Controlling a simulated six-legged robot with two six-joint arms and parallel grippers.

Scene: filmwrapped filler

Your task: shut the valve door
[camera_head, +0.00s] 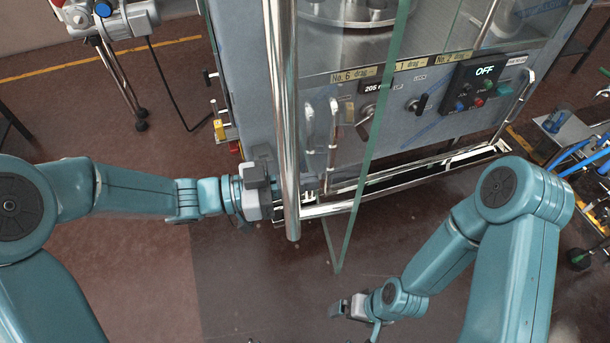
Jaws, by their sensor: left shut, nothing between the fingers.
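The valve door appears to be the clear glass panel (368,150) that stands out from the front of the grey machine (240,75), seen almost edge-on with a greenish edge. It stands open. A thick chrome bar (287,110) runs upright to the left of the glass edge. My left gripper (262,188) is shut and empty, close to the left of the bar's lower part. Whether it touches the bar cannot be told. My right gripper (345,307) is low in the view, apart from the door, and its fingers are too small to read.
The machine's front has a control box (482,84) reading OFF, a black-handled switch (418,103) and a chrome rail (410,170) along its lower edge. A cart with blue tubing (580,150) stands at right. The floor (250,270) in front is mostly clear.

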